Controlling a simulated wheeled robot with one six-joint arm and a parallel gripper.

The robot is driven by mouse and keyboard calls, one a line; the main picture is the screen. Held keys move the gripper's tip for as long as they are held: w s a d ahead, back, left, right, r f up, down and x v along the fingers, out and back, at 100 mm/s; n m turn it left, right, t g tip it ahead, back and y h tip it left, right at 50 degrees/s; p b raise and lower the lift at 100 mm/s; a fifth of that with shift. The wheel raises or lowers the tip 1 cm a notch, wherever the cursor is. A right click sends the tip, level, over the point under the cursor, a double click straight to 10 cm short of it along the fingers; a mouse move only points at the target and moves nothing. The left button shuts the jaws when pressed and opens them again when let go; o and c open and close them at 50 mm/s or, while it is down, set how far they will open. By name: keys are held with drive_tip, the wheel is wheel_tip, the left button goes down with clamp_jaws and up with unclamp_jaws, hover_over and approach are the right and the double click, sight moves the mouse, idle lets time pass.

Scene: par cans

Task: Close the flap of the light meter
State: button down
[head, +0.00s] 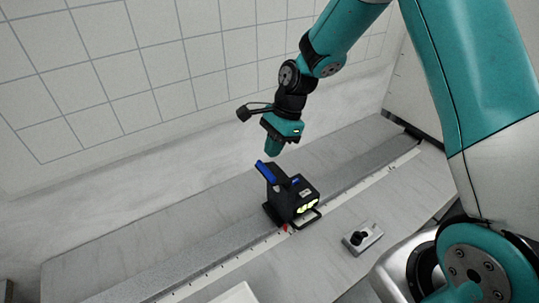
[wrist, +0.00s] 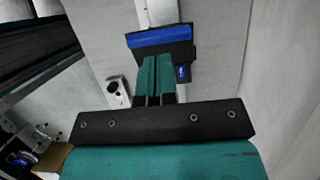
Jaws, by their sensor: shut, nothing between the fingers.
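In the wrist view the flap's blue edge (wrist: 160,38) lies just beyond my fingertips. My gripper (head: 271,149) is shut and empty, just above the raised flap in the head view. In the wrist view my gripper (wrist: 157,60) has its fingers together and partly covers the meter. Whether the fingertips touch the flap cannot be told.
A small grey box with a black knob (head: 362,238) sits on the bench right of the meter. A white object (head: 237,293) is at the bottom edge. A pale ruled strip (head: 215,272) runs along the bench. A tiled wall rises behind. The bench left of the meter is clear.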

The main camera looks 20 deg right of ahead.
sight(266, 168)
drive_tip(key=shift+p+x, duration=0.6)
drive_tip(key=shift+x, duration=1.35)
drive_tip(key=shift+a, duration=0.15)
